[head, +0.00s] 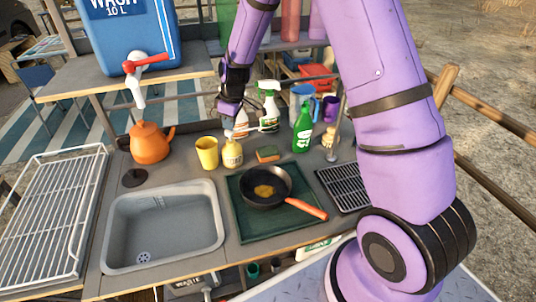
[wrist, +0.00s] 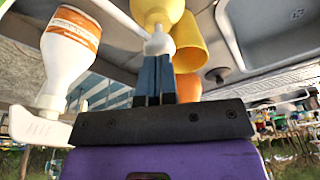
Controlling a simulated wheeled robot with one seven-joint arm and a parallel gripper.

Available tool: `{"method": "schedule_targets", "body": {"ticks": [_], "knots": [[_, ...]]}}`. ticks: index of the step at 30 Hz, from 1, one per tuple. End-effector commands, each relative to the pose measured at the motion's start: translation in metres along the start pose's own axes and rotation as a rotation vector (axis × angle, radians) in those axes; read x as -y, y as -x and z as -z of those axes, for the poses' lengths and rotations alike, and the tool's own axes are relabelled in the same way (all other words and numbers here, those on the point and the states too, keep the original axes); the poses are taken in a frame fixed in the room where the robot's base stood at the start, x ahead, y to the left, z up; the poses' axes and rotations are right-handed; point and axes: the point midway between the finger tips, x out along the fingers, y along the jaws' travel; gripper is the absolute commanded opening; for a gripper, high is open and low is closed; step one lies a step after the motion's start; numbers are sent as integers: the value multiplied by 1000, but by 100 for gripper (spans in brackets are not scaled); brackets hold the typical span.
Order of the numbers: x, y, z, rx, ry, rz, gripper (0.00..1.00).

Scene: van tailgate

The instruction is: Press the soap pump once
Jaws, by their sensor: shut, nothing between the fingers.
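The soap pump is a yellow bottle (head: 232,154) with a white pump head, standing upright on the counter just right of the yellow cup (head: 207,152). In the wrist view, which looks upside down, the yellow bottle (wrist: 157,10) and its white pump head (wrist: 158,43) are in the middle. My gripper (head: 229,126) is above the pump, pointing down. In the wrist view its two blue fingers (wrist: 154,62) are shut together with nothing between them. Their tips are right at the pump head; I cannot tell whether they touch it.
A white bottle with an orange label (wrist: 68,40) stands close beside the pump. An orange kettle (head: 150,143) is left, the sink (head: 165,225) and black pan (head: 265,202) in front.

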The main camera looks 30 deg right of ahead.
Motion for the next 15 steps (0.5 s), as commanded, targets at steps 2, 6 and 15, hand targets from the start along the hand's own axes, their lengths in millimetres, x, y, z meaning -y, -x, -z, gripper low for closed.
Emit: {"method": "schedule_targets", "body": {"ticks": [2, 6, 15], "knots": [[0, -2, -1, 0, 0, 0, 0], [0, -6, -1, 0, 0, 0, 0], [0, -16, -3, 1, 0, 1, 0]]}}
